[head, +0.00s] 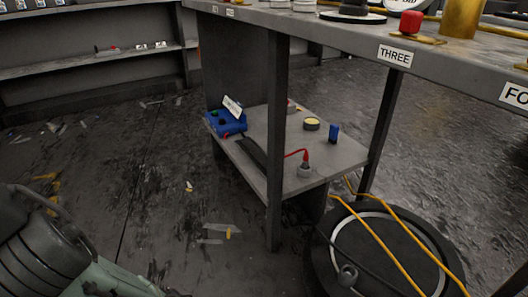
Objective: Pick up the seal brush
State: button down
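I cannot make out the seal brush for certain. The lower shelf (272,187) under the workbench holds several small things. A dark, flat, long piece (254,154) lies along its left edge, but I cannot tell whether it is a brush. A blue upright cylinder (333,133) and a round tin with a yellow top (312,124) stand towards the right. A grey round piece with a red curved wire (305,169) is near the front. My gripper is not in view.
A blue box with a white tag (226,122) sits at the shelf's back left. A dark table leg (276,200) hides part of the shelf. Yellow cables (385,250) cross a dark disc (345,246) at lower right. Small scraps (217,228) litter the otherwise open floor.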

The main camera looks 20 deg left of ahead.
aim_at(334, 130)
jog(key=i+j+z, duration=0.1)
jog(key=i+j, duration=0.15)
jog(key=i+j+z, duration=0.1)
jog(key=i+j, duration=0.15)
jog(key=j, duration=0.15)
jog(key=i+j+z, duration=0.1)
jog(key=i+j, duration=0.15)
jog(key=i+j+z, duration=0.1)
jog(key=i+j, duration=0.15)
jog(key=j, duration=0.2)
jog(key=i+j, duration=0.2)
jog(key=j, duration=0.15)
jog(key=i+j+z, duration=0.15)
jog(key=j, duration=0.25)
jog(key=j+u, duration=0.1)
jog(key=j, duration=1.45)
jog(key=k+j+u, duration=0.1)
jog(key=i+l+z, duration=0.2)
jog(key=l, duration=0.3)
jog(key=i+l+z, duration=0.2)
jog(key=i+l, duration=0.2)
